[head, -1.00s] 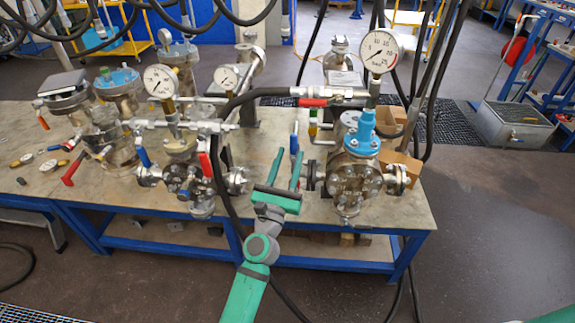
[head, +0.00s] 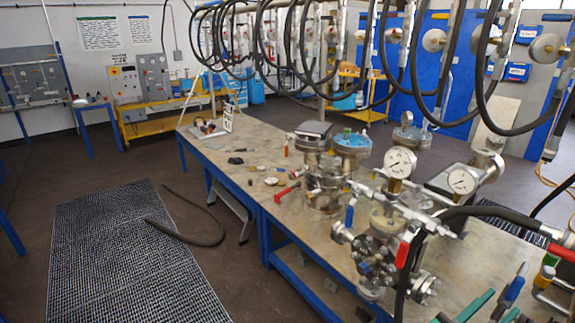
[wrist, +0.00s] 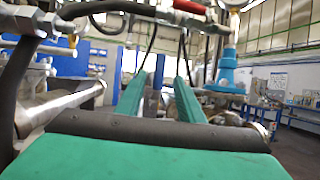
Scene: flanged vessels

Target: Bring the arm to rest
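My gripper (wrist: 159,84) shows in the wrist view with its two green fingers apart and nothing between them. In the head view only green parts of it show at the bottom right edge, and most of my arm is out of the picture. The gripper is among the flanged vessels over the workbench (head: 235,150). In the wrist view a metal pipe (wrist: 65,105) lies close on its left, and a blue fitting (wrist: 226,72) stands beyond its right finger.
Flanged vessels with gauges (head: 400,163) crowd the bench's near part. A black hose (head: 480,212) arches close to my gripper. A red-handled valve (wrist: 190,7) hangs above it. Black hoses (head: 270,40) hang overhead. Floor left of the bench is open, with a grating (head: 120,250).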

